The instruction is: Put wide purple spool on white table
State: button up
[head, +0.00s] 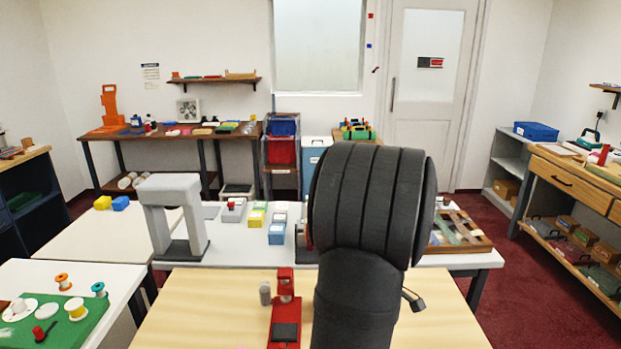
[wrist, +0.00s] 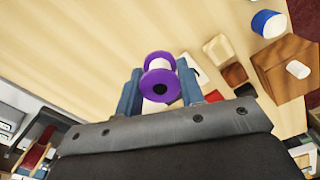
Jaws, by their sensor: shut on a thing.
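The wide purple spool (wrist: 160,65) has purple flanges and a pale core; in the wrist view it sits between the blue fingers of my gripper (wrist: 158,84), which is shut on it. Pale wood lies beyond it; its height above that surface is hard to tell. In the head view my dark arm hides the gripper and spool. White-topped tables show at left: a near one (head: 125,274) and one behind it (head: 85,243). A long white table (head: 232,248) stands across the middle. I cannot tell which is the task's white table.
The near left table bears a green mat (head: 88,316) with several spools. A pale wood table (head: 210,300) in front holds a red device (head: 285,310). A grey arch (head: 175,215) stands on the long table. The wrist view shows a brown wooden block (wrist: 285,65) and a blue-sided cup (wrist: 267,23).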

jog(key=w+a+f+m, duration=0.1)
jog(key=w+a+m, duration=0.3)
jog(key=a+m, duration=0.2)
jog(key=w+a+f+m, duration=0.1)
jog(key=w+a+m, duration=0.3)
jog(key=a, duration=0.5)
jog(key=shift+w+a+m, duration=0.15)
jog(key=shift+a+m, duration=0.25)
jog(key=shift+m, duration=0.8)
jog(key=s+d+r+n, duration=0.1)
jog(key=s+d+r, duration=0.1)
jog(key=s+d, duration=0.75)
jog(key=s+d+r+n, duration=0.1)
jog(key=s+d, duration=0.5)
jog(key=d, duration=0.7)
jog(key=w+a+f, duration=0.4)
jog(key=w+a, duration=0.1)
jog(key=w+a+f, duration=0.2)
jog(key=w, duration=0.1)
jog(key=shift+w+a+f, duration=0.2)
jog(key=shift+w+f, duration=0.05)
jog(key=shift+f, duration=0.1)
jog(key=shift+w+f, duration=0.1)
jog(key=shift+f, duration=2)
jog(key=shift+f, duration=0.1)
